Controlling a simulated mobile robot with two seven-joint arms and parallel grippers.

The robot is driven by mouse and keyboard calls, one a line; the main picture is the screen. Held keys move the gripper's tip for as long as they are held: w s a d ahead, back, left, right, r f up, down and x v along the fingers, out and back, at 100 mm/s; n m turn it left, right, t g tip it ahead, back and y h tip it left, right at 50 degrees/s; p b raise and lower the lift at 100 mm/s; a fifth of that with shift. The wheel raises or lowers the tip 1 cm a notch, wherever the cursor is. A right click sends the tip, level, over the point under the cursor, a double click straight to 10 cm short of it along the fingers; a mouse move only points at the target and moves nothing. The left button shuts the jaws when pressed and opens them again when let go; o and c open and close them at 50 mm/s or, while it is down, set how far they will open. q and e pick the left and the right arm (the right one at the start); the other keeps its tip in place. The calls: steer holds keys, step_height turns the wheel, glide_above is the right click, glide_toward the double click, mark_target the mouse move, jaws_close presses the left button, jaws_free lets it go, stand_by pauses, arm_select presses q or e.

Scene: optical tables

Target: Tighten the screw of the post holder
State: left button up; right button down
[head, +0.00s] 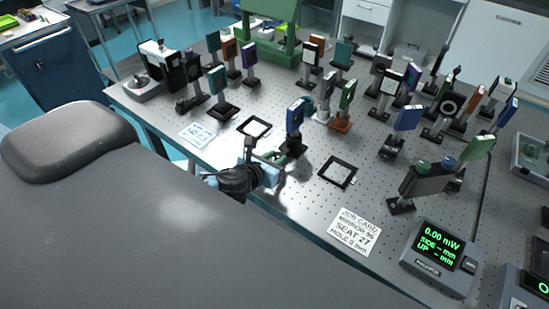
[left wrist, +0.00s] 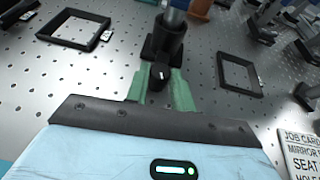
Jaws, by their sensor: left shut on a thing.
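The post holder (head: 292,147) is a dark upright holder on the optical table, carrying a blue-framed optic (head: 295,115). The contact is partly hidden in the head view. My right gripper is not in view.
Black square frames lie on the table left (head: 254,127) and right (head: 338,174) of the holder. A job card (head: 355,229) and a power meter (head: 438,256) reading 0.00 mW are at the front right. Several mounted optics crowd the table behind. A large dark grey surface fills the foreground.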

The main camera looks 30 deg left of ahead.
arm_select(q)
steer(key=shift+d+n+y, duration=0.2)
steer(key=shift+n+y, duration=0.4)
steer(key=shift+y, duration=0.1)
steer(key=shift+d+n+y, duration=0.15)
steer(key=shift+n+y, duration=0.45)
steer(key=shift+y, duration=0.1)
steer(key=shift+w+d+n+g+y, duration=0.15)
steer(key=shift+n+g+y, duration=0.4)
steer(key=shift+n+y, duration=0.45)
steer(key=shift+d+n+g+y, duration=0.1)
steer(key=shift+n+g+y, duration=0.45)
steer(key=shift+n+y, duration=0.45)
steer(key=o, duration=1)
steer(key=shift+v, duration=3.9)
